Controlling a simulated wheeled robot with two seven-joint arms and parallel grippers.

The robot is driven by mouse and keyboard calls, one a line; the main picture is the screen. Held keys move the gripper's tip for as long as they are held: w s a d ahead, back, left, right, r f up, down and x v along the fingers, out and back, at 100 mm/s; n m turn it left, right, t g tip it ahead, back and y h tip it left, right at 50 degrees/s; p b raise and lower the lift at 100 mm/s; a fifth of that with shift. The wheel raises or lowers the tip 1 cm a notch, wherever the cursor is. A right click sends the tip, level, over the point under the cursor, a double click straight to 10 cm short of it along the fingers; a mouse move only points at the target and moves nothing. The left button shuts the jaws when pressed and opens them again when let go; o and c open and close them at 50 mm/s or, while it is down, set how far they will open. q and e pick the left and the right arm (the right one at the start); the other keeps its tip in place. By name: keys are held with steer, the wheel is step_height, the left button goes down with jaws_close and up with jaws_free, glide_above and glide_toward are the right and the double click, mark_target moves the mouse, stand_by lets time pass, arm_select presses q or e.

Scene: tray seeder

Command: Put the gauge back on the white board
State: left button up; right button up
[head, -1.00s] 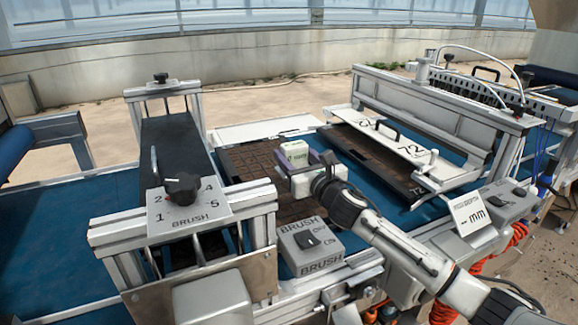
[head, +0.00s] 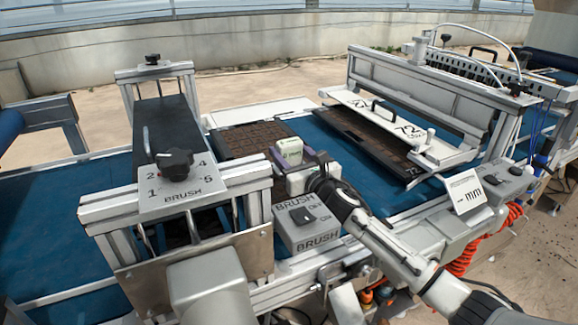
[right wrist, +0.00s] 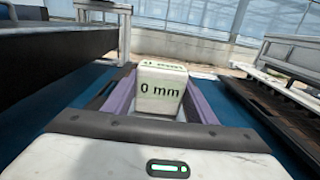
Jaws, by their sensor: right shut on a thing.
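The gauge (head: 290,149) is a small pale block with green edges. In the right wrist view its face reads "0 mm" (right wrist: 160,90). My right gripper (head: 296,168) is shut on it, with purple finger pads (right wrist: 202,100) on both sides. It holds the gauge upright above the blue belt, behind the BRUSH switch box. A flat white board (head: 262,112) lies along the far side of the belt, behind the left seed tray; its top looks bare. The gauge is apart from this board, nearer to me. My left gripper is not in view.
A brown celled tray (head: 250,138) lies on the blue belt (head: 335,150) beyond the gripper. The brush unit (head: 180,185) stands left, the switch box (head: 305,222) in front. At right is the seeder with a white "72" plate (head: 385,118) over a second dark tray (head: 375,145).

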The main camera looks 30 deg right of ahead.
steer(key=shift+f, duration=1.45)
steer(key=shift+f, duration=0.25)
steer(key=o, duration=1.3)
steer(key=shift+c, duration=0.2)
steer(key=shift+b, duration=0.35)
